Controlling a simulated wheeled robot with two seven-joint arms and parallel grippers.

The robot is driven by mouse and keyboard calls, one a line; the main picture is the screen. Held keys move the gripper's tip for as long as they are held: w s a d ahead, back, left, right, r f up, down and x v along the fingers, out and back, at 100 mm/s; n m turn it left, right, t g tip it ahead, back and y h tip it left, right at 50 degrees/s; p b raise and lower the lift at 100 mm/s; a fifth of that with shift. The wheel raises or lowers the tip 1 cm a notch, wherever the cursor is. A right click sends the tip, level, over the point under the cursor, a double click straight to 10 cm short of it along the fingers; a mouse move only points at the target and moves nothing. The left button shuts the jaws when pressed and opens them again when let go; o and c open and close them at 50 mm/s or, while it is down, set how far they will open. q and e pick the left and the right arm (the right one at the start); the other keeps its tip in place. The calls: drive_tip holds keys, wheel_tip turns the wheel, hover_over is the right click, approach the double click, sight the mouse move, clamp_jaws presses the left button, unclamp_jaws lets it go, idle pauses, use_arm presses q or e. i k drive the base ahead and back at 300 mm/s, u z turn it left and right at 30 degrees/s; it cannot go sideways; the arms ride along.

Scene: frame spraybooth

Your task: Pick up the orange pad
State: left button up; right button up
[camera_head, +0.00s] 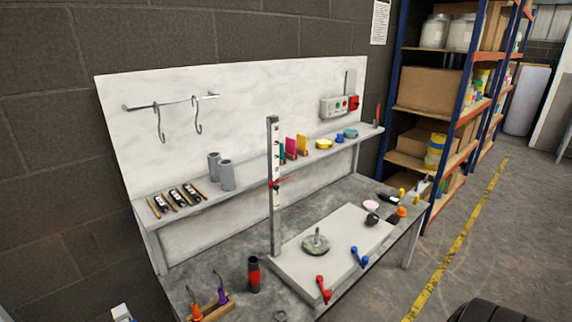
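A small orange piece (402,211) sits near the right end of the grey workbench (352,187). It is the only orange pad-like thing I can make out, and its exact shape is too small to tell. A black round piece (371,219) and a pink disc (370,205) lie to its left. A dark flat item (388,198) lies just behind it, with a small yellow piece (402,193) close by. Neither of my grippers can be made out in the head view.
An upright scale post (274,190) stands beside a pale raised plate (290,266) bearing a round knobbed disc (316,243), with red (323,290) and blue (359,257) handles. A shelf (240,188) runs behind. A blue-framed rack (463,115) stands right; the floor there is mostly clear.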

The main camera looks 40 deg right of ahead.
sight(402, 213)
drive_tip(key=z, duration=2.15)
